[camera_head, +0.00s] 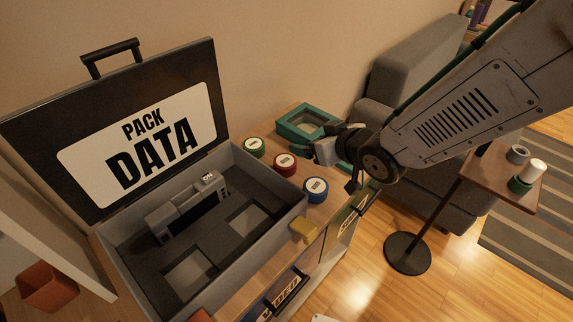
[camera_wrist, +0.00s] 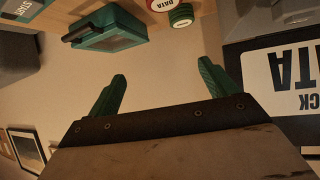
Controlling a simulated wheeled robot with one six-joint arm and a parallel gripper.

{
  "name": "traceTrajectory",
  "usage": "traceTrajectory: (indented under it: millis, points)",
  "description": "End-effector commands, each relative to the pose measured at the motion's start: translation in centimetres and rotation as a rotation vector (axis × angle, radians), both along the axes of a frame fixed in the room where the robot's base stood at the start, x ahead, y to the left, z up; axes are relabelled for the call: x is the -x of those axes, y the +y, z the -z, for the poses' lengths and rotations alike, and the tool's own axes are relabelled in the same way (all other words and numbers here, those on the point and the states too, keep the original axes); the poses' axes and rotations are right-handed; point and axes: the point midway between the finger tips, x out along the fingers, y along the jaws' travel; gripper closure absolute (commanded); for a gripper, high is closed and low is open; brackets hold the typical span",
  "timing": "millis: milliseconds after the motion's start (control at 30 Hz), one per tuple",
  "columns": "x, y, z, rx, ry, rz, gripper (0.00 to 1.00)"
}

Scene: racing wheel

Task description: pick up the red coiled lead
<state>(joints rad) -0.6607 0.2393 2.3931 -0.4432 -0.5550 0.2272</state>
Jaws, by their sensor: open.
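The red coiled lead (camera_head: 285,165) is a round red coil with a white label. It lies on the wooden top between a green coil (camera_head: 254,148) and a blue coil (camera_head: 315,190). In the wrist view the red coil (camera_wrist: 167,4) is cut off by the top edge, with the green coil (camera_wrist: 181,15) beside it. My gripper (camera_wrist: 160,72) has two green fingers spread apart with nothing between them. In the head view my gripper (camera_head: 333,151) is to the right of the red coil, apart from it, and its fingers are partly hidden by the wrist.
An open grey case (camera_head: 290,215) with a "PACK DATA" lid (camera_head: 135,140) stands left of the coils. A teal box (camera_head: 300,122) sits behind my gripper. A grey sofa (camera_head: 410,65) and side table (camera_head: 490,180) are right.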

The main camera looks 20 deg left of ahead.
Motion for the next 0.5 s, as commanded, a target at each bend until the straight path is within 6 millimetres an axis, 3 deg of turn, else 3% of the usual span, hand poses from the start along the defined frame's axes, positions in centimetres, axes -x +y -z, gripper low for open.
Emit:
traceTrajectory:
  millis: [133,500]
  points:
    - [0.9,1.8,1.2,-0.034,-0.003,-0.046,0.15]
    - [0.9,1.8,8.0,-0.035,-0.003,-0.048,0.15]
